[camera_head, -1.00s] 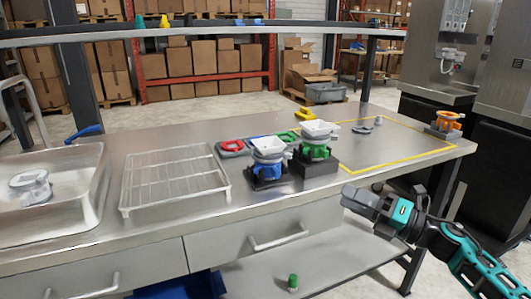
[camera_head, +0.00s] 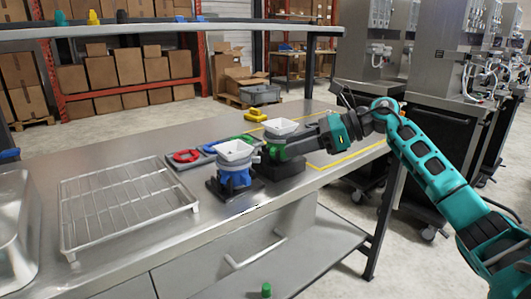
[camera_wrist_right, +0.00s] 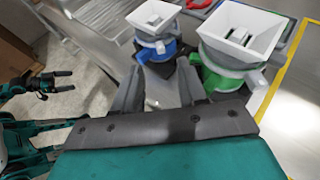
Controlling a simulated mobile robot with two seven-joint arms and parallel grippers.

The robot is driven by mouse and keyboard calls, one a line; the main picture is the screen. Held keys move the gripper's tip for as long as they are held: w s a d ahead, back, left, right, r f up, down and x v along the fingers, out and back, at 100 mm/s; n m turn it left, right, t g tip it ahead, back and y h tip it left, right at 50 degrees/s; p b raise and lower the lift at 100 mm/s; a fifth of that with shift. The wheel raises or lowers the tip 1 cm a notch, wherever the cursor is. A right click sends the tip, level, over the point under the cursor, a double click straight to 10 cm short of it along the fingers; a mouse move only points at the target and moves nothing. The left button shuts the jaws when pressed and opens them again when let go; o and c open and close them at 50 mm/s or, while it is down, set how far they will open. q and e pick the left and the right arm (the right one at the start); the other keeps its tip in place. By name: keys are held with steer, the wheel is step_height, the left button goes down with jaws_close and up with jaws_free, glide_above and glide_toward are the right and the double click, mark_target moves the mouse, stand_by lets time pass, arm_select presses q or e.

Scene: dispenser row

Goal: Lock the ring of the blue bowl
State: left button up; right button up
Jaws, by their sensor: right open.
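The blue bowl (camera_head: 236,179) stands upright on a dark base on the steel bench, with a grey ring (camera_head: 236,166) around it and a white square hopper (camera_head: 236,151) above. In the right wrist view the blue bowl (camera_wrist_right: 154,53) is ahead of the fingers and apart from them. My right gripper (camera_head: 306,145) is open, at the right of the green bowl in the head view. In the right wrist view, its empty fingers (camera_wrist_right: 160,88) point toward the blue unit. My left gripper (camera_wrist_right: 68,82) appears at the left there, open and empty. The ring's lock state is unclear.
The green bowl (camera_head: 272,152) with its white hopper (camera_head: 281,130) stands close beside the blue unit. Red (camera_head: 187,156) and other coloured pieces lie behind. A wire rack (camera_head: 125,204) sits at left. A yellow piece (camera_head: 256,115) lies at the back edge.

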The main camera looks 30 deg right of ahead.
mark_target(257, 157)
steer(key=x, duration=0.7)
steer(key=shift+w+a, duration=0.2)
steer(key=shift+c, duration=0.4)
